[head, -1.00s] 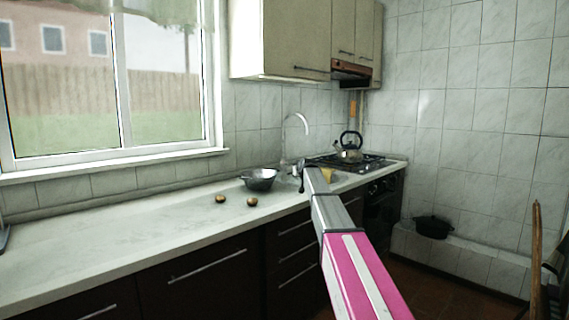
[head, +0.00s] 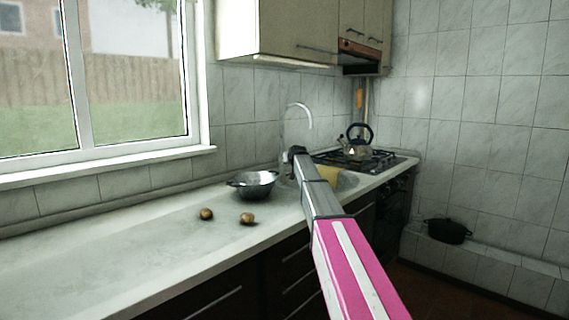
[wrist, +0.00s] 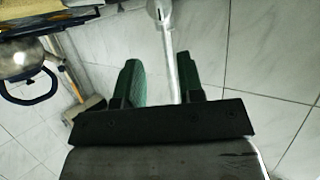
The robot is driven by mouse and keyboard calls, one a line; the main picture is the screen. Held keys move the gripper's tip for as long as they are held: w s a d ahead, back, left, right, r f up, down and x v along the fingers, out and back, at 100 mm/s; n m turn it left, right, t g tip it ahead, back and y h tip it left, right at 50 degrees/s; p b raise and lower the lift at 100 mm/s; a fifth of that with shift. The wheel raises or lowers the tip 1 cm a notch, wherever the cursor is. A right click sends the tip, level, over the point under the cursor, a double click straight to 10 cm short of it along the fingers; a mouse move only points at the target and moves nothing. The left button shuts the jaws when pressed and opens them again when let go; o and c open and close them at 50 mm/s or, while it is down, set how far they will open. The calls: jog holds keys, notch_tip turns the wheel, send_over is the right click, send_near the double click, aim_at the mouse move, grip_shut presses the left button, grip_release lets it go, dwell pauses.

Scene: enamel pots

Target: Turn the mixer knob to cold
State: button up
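The mixer tap's curved metal spout (head: 309,114) rises behind the sink in the head view. My gripper (head: 294,152) is in front of the tap's lower part and hides it, so the knob cannot be made out there. In the wrist view, which looks upside down, my gripper (wrist: 160,66) has its two green-tipped fingers apart. The tap's pipe (wrist: 171,45) shows in the gap between them, nearer the right finger. A rounded metal part (wrist: 161,11) of the tap, possibly the knob, is at the top edge. I cannot tell whether the fingers touch the tap.
A metal colander (head: 254,186) stands left of the sink, with two small round brown objects (head: 206,214) (head: 247,219) before it. A kettle (head: 357,149) is on the hob beyond the sink. The counter's left part (head: 110,245) is clear. Wall cabinets (head: 290,30) hang above.

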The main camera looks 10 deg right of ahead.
jog(key=d+x, duration=0.1)
jog(key=x, duration=1)
jog(key=shift+a, duration=0.5)
jog(key=shift+r, duration=0.1)
grip_shut()
